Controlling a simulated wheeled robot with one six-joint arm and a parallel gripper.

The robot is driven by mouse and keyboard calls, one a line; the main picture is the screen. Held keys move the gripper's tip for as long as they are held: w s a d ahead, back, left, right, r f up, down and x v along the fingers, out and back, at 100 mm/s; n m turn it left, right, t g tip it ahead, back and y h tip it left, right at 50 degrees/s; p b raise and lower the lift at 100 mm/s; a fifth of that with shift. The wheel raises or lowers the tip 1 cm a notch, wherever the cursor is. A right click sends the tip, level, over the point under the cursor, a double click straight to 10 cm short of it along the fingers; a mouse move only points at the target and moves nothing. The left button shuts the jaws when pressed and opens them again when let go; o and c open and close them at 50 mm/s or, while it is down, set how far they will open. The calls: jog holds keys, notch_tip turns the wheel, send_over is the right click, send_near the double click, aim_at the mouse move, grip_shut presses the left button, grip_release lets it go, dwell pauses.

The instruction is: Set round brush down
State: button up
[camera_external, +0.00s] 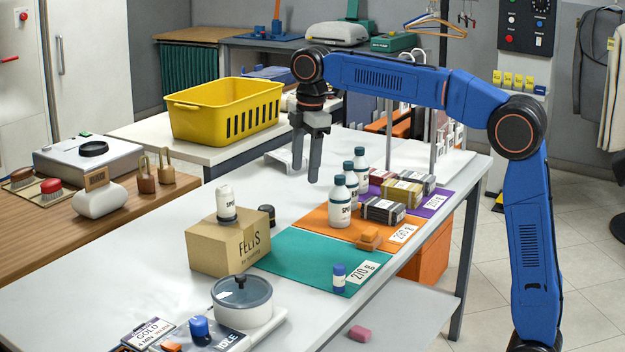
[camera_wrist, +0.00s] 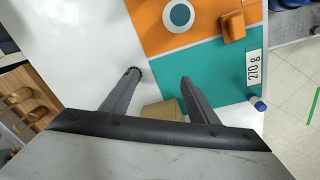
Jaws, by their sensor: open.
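My gripper (camera_external: 313,180) is open and empty above the white table, left of the white bottles. In the wrist view its two fingers (camera_wrist: 160,77) stand apart with bare table and mat edges beyond them. No round brush is in its jaws. A brush with red bristles (camera_external: 51,190) and a brown brush (camera_external: 22,176) lie on the wooden counter at the left, far from my gripper. I cannot tell which of them, if either, is the round brush.
The teal mat (camera_external: 300,262) lies nearer, beside a cardboard box (camera_external: 228,245) bearing a white bottle (camera_external: 226,205). A yellow basket (camera_external: 225,110) stands behind. White table is bare left of the box.

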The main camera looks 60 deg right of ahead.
jog(key=s+d+f+m+t, duration=0.1)
jog(key=s+d+m, duration=0.15)
jog(key=s, duration=0.85)
jog(key=s+f+m+t, duration=0.1)
jog(key=s+f+m, duration=0.2)
jog(key=s+f, duration=0.4)
jog(key=s+d+f+m+t, duration=0.1)
jog(key=s+f+m, duration=0.2)
jog(key=s+f, duration=0.4)
jog(key=s+d+f+m, duration=0.1)
jog(key=s+f+m, duration=0.3)
jog(key=s, duration=1.2)
notch_tip(320, 180, down, 4)
jog(key=shift+s+r+t, duration=0.2)
jog(key=shift+r+t, duration=0.05)
jog(key=shift+t, duration=0.15)
